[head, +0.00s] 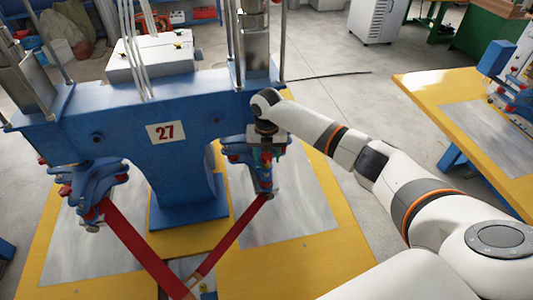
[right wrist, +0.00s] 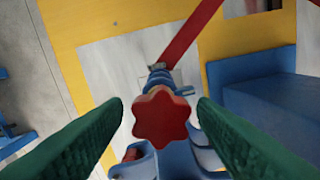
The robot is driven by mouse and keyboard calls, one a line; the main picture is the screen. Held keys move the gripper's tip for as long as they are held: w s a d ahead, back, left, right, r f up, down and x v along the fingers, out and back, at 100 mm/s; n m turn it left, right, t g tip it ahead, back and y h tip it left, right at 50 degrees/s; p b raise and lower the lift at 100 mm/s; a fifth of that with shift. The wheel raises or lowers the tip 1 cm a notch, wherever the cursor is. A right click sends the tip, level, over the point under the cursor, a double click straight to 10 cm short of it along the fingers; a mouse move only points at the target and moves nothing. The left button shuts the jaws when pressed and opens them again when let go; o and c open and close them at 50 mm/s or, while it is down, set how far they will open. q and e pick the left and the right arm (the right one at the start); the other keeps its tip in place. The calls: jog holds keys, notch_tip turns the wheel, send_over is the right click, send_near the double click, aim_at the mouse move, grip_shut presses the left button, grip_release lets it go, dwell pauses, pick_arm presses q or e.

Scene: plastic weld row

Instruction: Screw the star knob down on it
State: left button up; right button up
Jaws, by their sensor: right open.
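The red star knob (right wrist: 162,118) shows large in the right wrist view, seen from above on top of a blue clamp part (right wrist: 165,85). My right gripper (right wrist: 160,104) is open, with one green finger on each side of the knob and a visible gap on both sides in this view. In the head view my right gripper (head: 266,150) is at the right-hand blue clamp (head: 262,172) of the machine, and the star knob cannot be made out there. My left gripper is in neither view.
A blue machine marked 27 (head: 130,110) stands on a yellow table (head: 310,256) with grey plates. Red straps (head: 146,258) run from both clamps towards the front. A second yellow table (head: 440,82) stands at the right. Blue machine structure (right wrist: 265,108) lies right of the knob in the wrist view.

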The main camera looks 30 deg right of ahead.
jog(key=c, duration=1)
jog(key=shift+r+m+p, duration=0.15)
jog(key=shift+m+p, duration=0.15)
jog(key=shift+m, duration=0.3)
jog(key=m, duration=1)
jog(key=shift+f, duration=0.2)
jog(key=o, duration=1.5)
jog(key=shift+o, duration=0.2)
jog(key=shift+r, duration=3.55)
